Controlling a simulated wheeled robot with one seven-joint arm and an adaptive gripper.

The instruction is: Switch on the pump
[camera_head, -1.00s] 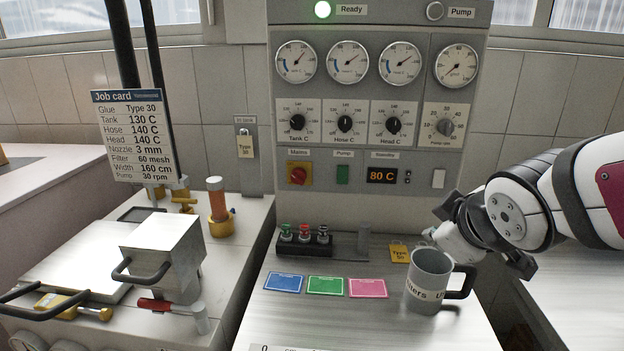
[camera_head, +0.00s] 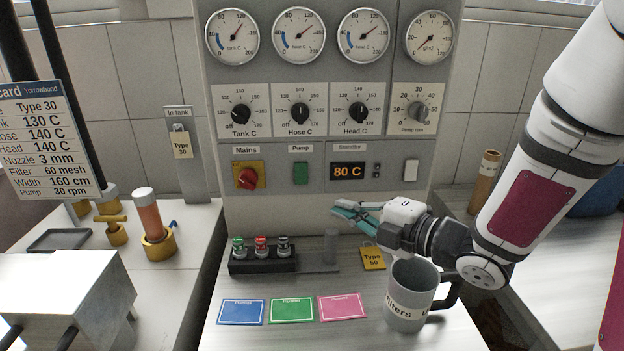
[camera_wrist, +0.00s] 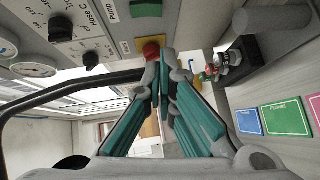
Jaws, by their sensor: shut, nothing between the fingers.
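The green pump switch (camera_head: 300,173) sits under its "Pump" label on the grey control panel (camera_head: 230,205), between the red and yellow mains switch (camera_head: 247,177) and the standby display (camera_head: 347,171). The pump switch also shows at the top of the wrist view (camera_wrist: 146,9). My gripper (camera_head: 338,211) is shut and empty, in front of the panel, below and to the right of the pump switch, apart from it. In the wrist view its teal fingers (camera_wrist: 163,62) meet in front of the red mains knob (camera_wrist: 151,49).
Below my gripper are a grey mug (camera_head: 405,300), a yellow "Type 50" tag (camera_head: 373,258) and a black block (camera_head: 262,262) with several coloured fittings. Blue, green and pink cards (camera_head: 291,310) lie in front. A job card (camera_head: 40,140) hangs at left.

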